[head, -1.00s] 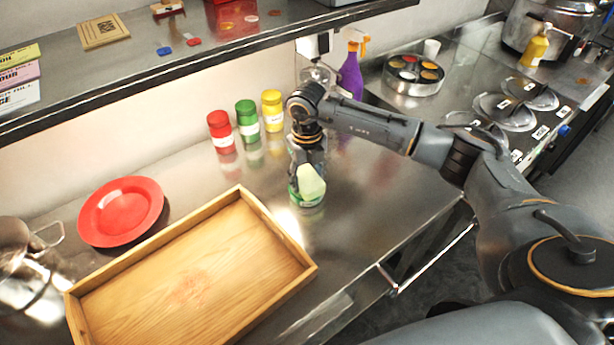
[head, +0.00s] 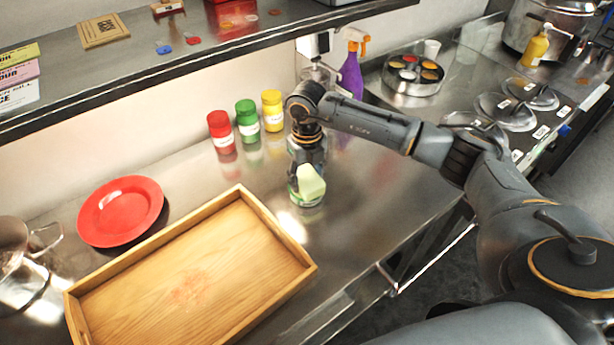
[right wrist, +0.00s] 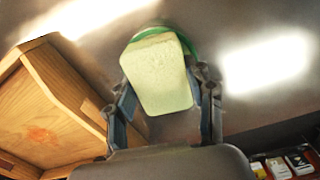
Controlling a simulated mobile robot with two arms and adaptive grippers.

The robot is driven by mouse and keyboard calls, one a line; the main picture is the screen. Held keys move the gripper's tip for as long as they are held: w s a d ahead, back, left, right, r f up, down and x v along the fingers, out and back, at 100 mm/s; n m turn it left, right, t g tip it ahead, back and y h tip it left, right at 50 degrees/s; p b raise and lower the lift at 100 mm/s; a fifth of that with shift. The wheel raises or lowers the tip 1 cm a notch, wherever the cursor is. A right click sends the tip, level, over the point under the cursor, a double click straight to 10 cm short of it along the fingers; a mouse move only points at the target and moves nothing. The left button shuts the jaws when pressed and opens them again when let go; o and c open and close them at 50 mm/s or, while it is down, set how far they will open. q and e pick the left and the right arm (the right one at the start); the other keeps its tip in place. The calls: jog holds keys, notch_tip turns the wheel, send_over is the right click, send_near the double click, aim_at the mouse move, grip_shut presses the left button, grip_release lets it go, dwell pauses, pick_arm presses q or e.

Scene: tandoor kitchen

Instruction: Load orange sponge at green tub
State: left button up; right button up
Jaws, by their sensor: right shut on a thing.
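A pale yellow-green sponge (head: 312,184) is between the fingers of my right gripper (head: 306,176), which is shut on it. In the right wrist view the sponge (right wrist: 158,75) fills the space between the two fingers (right wrist: 163,95). I see no orange sponge. The green rim of the tub (right wrist: 190,45) shows behind the sponge in the right wrist view. In the head view the tub (head: 298,202) is mostly hidden below the gripper and sponge. The sponge overlaps the tub in both views; I cannot tell whether they touch. My left gripper is not in view.
A wooden tray (head: 190,270) lies left of the gripper, with a red plate (head: 120,211) behind it. Red (head: 221,132), green (head: 247,120) and yellow (head: 272,110) bottles stand near the wall. A shelf (head: 200,55) overhangs the back. The counter's right side (head: 385,205) is clear.

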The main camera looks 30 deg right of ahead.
aim_at(306, 179)
jog(key=shift+r+p, duration=0.65)
jog(key=shift+r, duration=0.25)
jog(key=shift+r+p, duration=1.45)
jog(key=shift+r, duration=1.15)
jog(key=shift+s+a+n, duration=0.2)
jog(key=shift+a+n, duration=0.1)
jog(key=shift+n, duration=0.5)
jog(key=s+a+n+b, duration=0.1)
jog(key=s+n, duration=0.4)
jog(key=n, duration=0.6)
jog(key=s+a+r+n+b, duration=0.1)
jog(key=s+n, duration=0.4)
jog(key=n, duration=0.6)
jog(key=s+a+n+b, duration=0.3)
jog(key=s+a+n, duration=0.1)
jog(key=n, duration=0.8)
jog(key=shift+s+a+r, duration=0.15)
jog(key=shift+s+a, duration=0.1)
jog(key=shift+s, duration=0.5)
